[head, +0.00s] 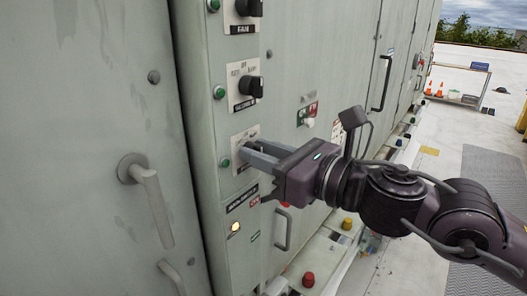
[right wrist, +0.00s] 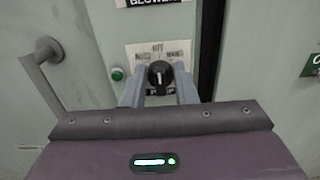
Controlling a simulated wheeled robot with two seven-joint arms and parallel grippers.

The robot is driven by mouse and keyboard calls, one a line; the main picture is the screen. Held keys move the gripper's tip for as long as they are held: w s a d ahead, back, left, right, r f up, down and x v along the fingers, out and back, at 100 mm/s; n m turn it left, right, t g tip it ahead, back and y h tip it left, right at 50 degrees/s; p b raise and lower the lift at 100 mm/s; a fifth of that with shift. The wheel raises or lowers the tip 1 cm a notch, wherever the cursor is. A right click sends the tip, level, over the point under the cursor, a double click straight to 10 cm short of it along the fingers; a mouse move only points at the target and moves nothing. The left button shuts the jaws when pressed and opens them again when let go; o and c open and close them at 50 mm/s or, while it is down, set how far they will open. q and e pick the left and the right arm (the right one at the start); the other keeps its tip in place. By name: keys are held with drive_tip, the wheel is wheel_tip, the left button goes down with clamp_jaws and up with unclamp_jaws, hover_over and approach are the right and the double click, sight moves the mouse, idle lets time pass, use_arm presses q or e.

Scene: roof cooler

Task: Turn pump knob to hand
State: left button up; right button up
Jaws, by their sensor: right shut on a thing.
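The pump knob (right wrist: 158,74) is a black rotary knob with a white pointer mark, in the right wrist view. The mark stands about straight up, toward the word OFF on the white label (right wrist: 160,51) above it. Words at the label's left and right are blurred. My right gripper (right wrist: 160,92) is shut on the knob, one grey finger on each side. In the head view my right gripper (head: 251,154) reaches the panel from the right, and its fingers hide the knob; part of its label (head: 244,137) shows. My left gripper is not in view.
Above are a second black knob (head: 250,86) and the fan knob (head: 248,7), with green lamps to their left. A yellow lit lamp (head: 235,227) is below. A lever handle (head: 148,195) juts from the left door. The roof walkway (head: 455,165) is open at right.

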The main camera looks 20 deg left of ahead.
drive_tip(key=shift+w+m+b, duration=0.2)
drive_tip(key=shift+m+b, duration=2.05)
drive_tip(key=shift+m, duration=2.25)
drive_tip(key=o, duration=1)
drive_tip(key=shift+c, duration=0.2)
drive_tip(key=shift+d+f, duration=0.1)
drive_tip(key=shift+d, duration=0.05)
